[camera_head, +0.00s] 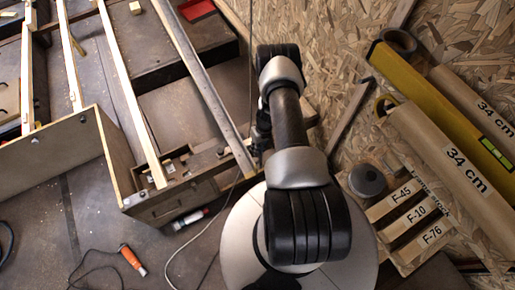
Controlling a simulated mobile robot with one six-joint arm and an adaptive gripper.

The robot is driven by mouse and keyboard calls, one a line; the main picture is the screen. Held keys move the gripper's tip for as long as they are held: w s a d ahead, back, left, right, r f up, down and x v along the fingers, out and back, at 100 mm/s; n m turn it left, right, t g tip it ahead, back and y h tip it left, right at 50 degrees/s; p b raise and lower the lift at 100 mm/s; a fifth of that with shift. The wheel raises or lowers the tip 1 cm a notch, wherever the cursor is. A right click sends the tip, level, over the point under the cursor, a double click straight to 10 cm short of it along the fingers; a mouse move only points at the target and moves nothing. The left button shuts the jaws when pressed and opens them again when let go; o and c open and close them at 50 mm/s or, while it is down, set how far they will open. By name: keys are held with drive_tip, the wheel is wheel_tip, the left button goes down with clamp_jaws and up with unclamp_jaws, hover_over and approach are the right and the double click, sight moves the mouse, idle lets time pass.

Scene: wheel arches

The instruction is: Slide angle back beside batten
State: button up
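A long grey strip (205,82), which looks like the metal angle, runs from the top edge down to the box's right end. A pale wooden edge lies along its left side. A pale wooden batten (128,95) runs roughly parallel to the left, with a clear gap between them. My arm rises over the middle of the view. My gripper (262,132) shows only as a dark part left of the arm, close to the strip's lower end. Its fingers are mostly hidden, so I cannot tell whether it touches the strip.
A wooden box frame (110,160) holds the strips' near ends. An orange-handled tool (132,259) and cables lie on the floor. On the right, a yellow level (440,105), tubes marked 34 cm (435,150) and labelled blocks (410,218) stand by a chipboard wall.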

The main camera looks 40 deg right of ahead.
clamp_jaws()
drive_tip(key=s+d, duration=0.1)
drive_tip(key=d, duration=0.6)
drive_tip(key=shift+s+d+n, duration=0.25)
drive_tip(key=shift+d+n, duration=0.05)
drive_tip(key=shift+d, duration=0.05)
drive_tip(key=o, duration=0.5)
unclamp_jaws()
drive_tip(key=shift+a, duration=0.1)
drive_tip(key=shift+o, duration=0.2)
drive_tip(key=shift+r, duration=0.15)
